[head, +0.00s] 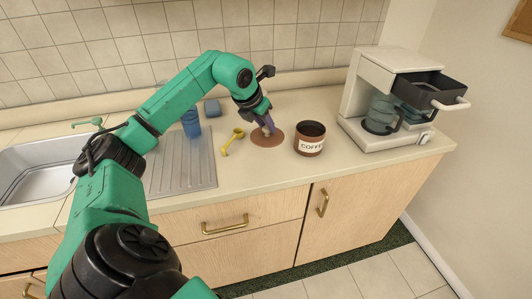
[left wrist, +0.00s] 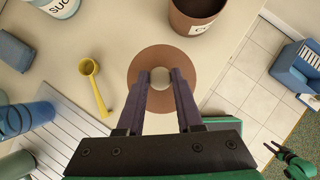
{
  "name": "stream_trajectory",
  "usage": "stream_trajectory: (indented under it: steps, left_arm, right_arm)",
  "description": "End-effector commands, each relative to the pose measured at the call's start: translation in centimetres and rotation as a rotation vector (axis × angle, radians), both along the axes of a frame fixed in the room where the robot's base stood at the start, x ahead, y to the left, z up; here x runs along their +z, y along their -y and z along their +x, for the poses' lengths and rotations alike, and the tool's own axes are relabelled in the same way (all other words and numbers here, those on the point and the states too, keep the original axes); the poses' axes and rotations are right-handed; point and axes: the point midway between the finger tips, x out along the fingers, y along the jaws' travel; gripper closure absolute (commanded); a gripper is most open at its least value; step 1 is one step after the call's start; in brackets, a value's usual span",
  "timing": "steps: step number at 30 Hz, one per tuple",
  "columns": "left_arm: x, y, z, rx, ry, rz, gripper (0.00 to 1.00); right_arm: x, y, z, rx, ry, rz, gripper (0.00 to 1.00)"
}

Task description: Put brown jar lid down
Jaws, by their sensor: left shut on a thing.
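The brown jar lid (head: 260,140) is a flat round disc, level on or just above the counter, left of the coffee jar. I cannot tell whether it touches the counter. My left gripper (head: 268,127) points down over it and is shut on its pale knob. In the left wrist view the lid (left wrist: 160,51) shows around my left gripper (left wrist: 160,76), with the knob between the fingertips. The brown coffee jar (head: 310,147) stands upright and uncovered, apart from the lid. My right gripper (left wrist: 275,148) shows small at the lower right of the left wrist view, its fingers apart.
A yellow scoop (head: 231,141) lies left of the lid. Further left are a blue cup (head: 191,123), the ribbed drainer (head: 185,165) and the sink (head: 40,165). A coffee machine (head: 385,100) stands at the right. The counter front of the lid is clear.

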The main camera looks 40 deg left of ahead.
Motion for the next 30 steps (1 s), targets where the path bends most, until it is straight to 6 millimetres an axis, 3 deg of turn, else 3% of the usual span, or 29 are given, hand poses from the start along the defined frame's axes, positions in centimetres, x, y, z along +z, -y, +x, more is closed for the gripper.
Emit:
stream_trajectory:
  steps: [1,3,12,23,24,26,30]
  left_arm:
    - [-1.9,0.0,-0.2,-0.001,-0.008,0.002,1.0]
    - [-3.6,0.0,-0.1,-0.001,-0.006,0.002,1.0]
    - [-8.6,0.1,-0.1,-0.002,-0.003,-0.002,1.0]
    - [-9.6,0.0,0.0,-0.003,0.002,-0.001,1.0]
    - [-9.6,0.0,0.0,-0.003,0.001,-0.001,0.61]
    - [-9.5,0.0,0.0,-0.003,0.001,-0.001,0.38]
    - [-9.5,0.0,0.0,-0.003,0.001,-0.001,0.35]
  right_arm:
    - [-0.1,0.0,0.0,0.0,0.0,0.0,0.5]
    - [0.0,0.0,0.0,0.0,0.0,0.0,0.5]
    - [0.9,-0.1,0.0,-0.001,0.001,0.001,0.5]
    - [0.4,-0.4,0.0,-0.001,0.001,0.006,0.5]
    - [0.3,-0.5,0.0,-0.001,0.001,0.006,0.5]
    - [0.5,-0.4,0.0,-0.001,0.001,0.006,0.5]
    - [0.5,-0.4,0.0,-0.001,0.001,0.006,0.5]
